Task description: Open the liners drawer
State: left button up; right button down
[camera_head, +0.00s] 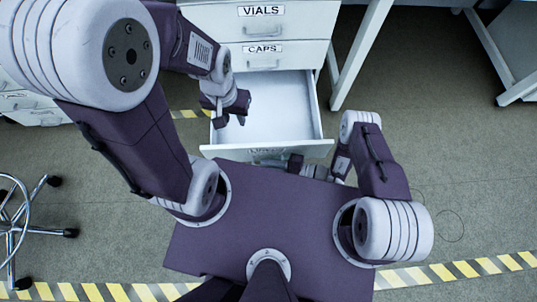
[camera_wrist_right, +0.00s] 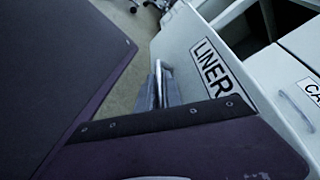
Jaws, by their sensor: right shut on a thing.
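The liners drawer (camera_head: 325,149) is the lowest drawer of the white cabinet. It stands pulled out, and its white inside looks empty. In the right wrist view its front carries a partly visible LINER label (camera_wrist_right: 210,68). My right gripper (camera_head: 277,162) is at the drawer's front, shut on the handle; its fingers (camera_wrist_right: 159,88) also show in the right wrist view beside the label.
Above it are the shut caps drawer (camera_head: 300,58) and the vials drawer (camera_head: 305,20). A white table leg (camera_head: 357,55) stands right of the cabinet. A wheeled stool (camera_head: 18,228) is at the left. Open floor (camera_head: 450,150) lies to the right.

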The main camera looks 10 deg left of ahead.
jog(key=c, duration=1.8)
grip_release()
jog(key=shift+d+r, duration=0.15)
jog(key=shift+d, duration=0.1)
jog(key=shift+p+v, duration=1.65)
jog(key=shift+v, duration=2.65)
